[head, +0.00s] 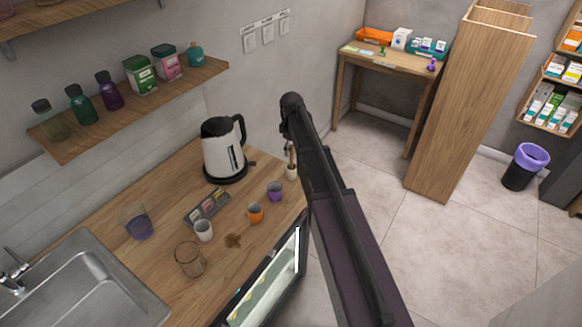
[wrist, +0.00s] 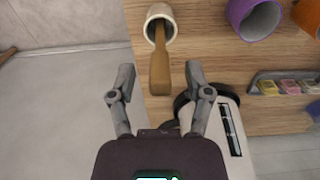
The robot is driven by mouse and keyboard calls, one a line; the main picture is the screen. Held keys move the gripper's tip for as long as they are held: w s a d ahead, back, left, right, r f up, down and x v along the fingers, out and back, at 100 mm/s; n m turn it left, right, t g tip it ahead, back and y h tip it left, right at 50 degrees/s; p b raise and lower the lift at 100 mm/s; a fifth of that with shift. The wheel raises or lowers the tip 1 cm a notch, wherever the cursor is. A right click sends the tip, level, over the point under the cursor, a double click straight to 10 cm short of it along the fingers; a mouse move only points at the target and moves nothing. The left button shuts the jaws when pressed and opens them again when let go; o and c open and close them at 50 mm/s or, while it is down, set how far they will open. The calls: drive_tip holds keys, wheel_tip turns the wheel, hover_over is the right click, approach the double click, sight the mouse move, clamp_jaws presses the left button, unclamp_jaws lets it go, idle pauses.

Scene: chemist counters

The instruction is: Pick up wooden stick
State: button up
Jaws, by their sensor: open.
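The wooden stick (wrist: 160,68) is brown and flat, and stands in a small cream cup (wrist: 153,14) at the counter's edge. In the wrist view its free end points toward my gripper (wrist: 160,84). The gripper is open, with one finger on each side of the stick's end in the picture. I see no contact, and the depth between them is hard to tell. In the head view the stick (head: 291,155) and cup (head: 291,172) show just left of my arm, which hides the gripper.
A white kettle (head: 223,149) stands close to the cup. A purple cup (head: 275,191), an orange cup (head: 256,213) and a rack of packets (head: 207,207) are nearby on the wooden counter (head: 178,171). A wall shelf (head: 130,110) with jars hangs above.

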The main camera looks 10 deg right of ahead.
sight(291, 161)
drive_tip(key=shift+f+b, duration=1)
drive_tip(key=shift+f, duration=0.25)
clamp_jaws()
